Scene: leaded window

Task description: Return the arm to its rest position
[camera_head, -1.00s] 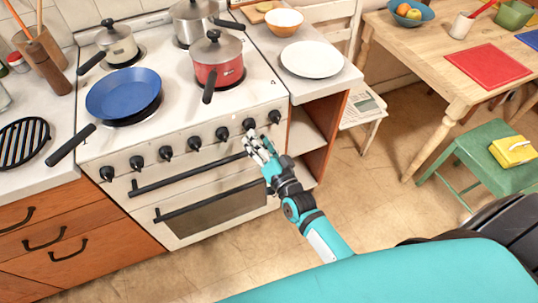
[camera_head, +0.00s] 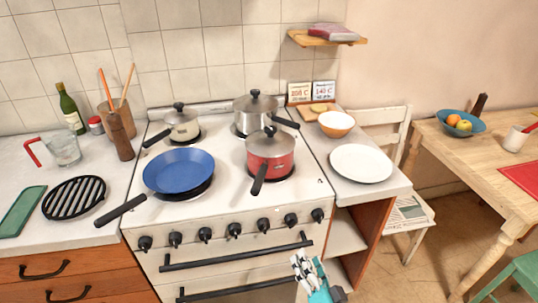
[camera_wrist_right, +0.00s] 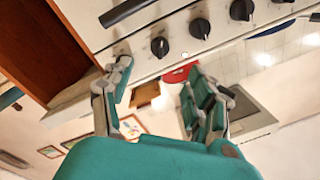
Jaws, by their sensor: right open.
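My right gripper (camera_head: 303,268) is low in the head view, in front of the stove's oven front, below the row of black knobs. In the right wrist view its two fingers (camera_wrist_right: 155,90) are spread apart with nothing between them. The stove (camera_head: 262,216) front with its knobs and a dark handle lies close beyond the fingers in the wrist view. I cannot tell whether the fingers touch it. My left gripper is not in view.
A blue pan (camera_head: 178,170), a red pot (camera_head: 271,152) and two other pots stand on the stove. A white plate (camera_head: 361,163) and an orange bowl (camera_head: 336,123) are on the right counter. A wooden table (camera_head: 470,160) stands at right. Floor shows between counter and table.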

